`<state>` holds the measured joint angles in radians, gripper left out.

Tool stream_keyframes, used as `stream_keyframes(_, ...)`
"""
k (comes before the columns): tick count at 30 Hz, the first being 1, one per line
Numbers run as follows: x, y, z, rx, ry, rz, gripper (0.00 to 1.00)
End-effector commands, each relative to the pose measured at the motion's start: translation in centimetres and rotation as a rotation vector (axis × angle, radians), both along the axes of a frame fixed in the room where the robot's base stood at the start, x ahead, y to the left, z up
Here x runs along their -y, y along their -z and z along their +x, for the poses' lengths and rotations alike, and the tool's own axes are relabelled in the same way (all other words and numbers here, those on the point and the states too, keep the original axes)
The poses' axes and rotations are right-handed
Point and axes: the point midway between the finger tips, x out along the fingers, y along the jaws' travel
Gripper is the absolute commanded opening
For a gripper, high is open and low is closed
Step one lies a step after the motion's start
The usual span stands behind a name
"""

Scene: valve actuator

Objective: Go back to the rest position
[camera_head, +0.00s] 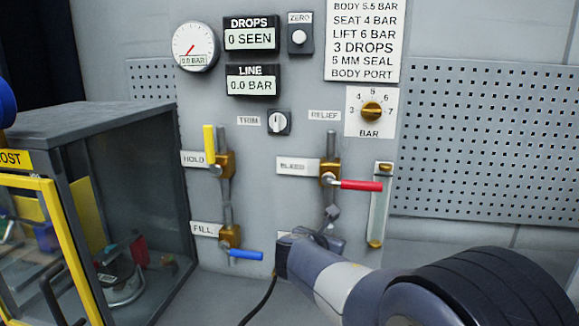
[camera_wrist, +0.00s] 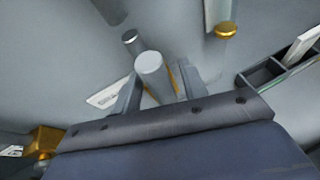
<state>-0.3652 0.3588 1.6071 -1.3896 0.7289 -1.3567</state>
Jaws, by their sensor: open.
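My gripper (camera_head: 308,240) is low on the grey panel, below the bleed valve, at the end of my arm that comes in from the lower right. In the wrist view my gripper (camera_wrist: 160,88) has its two fingers apart. A grey round-ended cylinder (camera_wrist: 150,66) with brass near its base shows between them. I cannot tell whether the fingers touch it. The red bleed handle (camera_head: 360,185) points right, above my gripper. The blue fill handle (camera_head: 245,254) also points right, left of my gripper. The yellow hold handle (camera_head: 209,145) stands upright.
A glass-sided cabinet (camera_head: 100,112) with a yellow-framed door stands at the left. A sight tube (camera_head: 381,208) is on the panel right of the bleed valve. A black cable (camera_head: 262,302) hangs beside my gripper. The gauge (camera_head: 195,46) and line display (camera_head: 253,86) read 0.0 bar.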

Motion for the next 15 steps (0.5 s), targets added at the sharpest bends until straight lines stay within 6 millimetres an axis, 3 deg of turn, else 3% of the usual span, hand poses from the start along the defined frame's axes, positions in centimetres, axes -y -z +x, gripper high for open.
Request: stream_keyframes(15, -3.7, -3.8, -8.0, 0.003, -0.006, 0.003, 0.41)
